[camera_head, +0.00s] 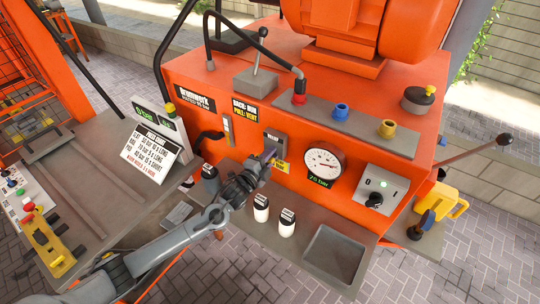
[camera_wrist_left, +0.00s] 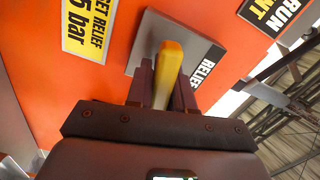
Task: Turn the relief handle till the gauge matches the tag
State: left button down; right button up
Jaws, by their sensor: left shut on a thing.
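The relief handle (camera_wrist_left: 170,58) is a yellow lever on a grey plate marked RELIEF (camera_wrist_left: 205,66) in the left wrist view. My left gripper (camera_head: 268,156) is shut on it, one dark finger on each side; it hides the handle in the head view. The yellow tag (camera_wrist_left: 88,32) beside the plate reads SET RELIEF and a value ending in 5 bar; its first digit is cut off. In the head view the tag (camera_head: 283,167) is partly covered. The round white gauge (camera_head: 324,163) has a red needle and a green readout below, seemingly in the seventies of bar. My right gripper is out of view.
A grey panel with a black knob (camera_head: 375,200) is right of the gauge. Two white bottles (camera_head: 261,208) and a grey tray (camera_head: 334,255) sit on the shelf below. A white instruction card (camera_head: 152,155) stands left. Red, blue and yellow fittings line the top ledge.

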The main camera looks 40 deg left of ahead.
pick_arm(q)
jog(key=c, duration=1.1)
grip_release()
jog(key=shift+s, duration=0.15)
jog(key=s, duration=0.7)
jog(key=s+d, duration=0.1)
jog(key=s, duration=0.2)
jog(key=shift+s+p, duration=0.25)
jog(key=shift+p, duration=0.1)
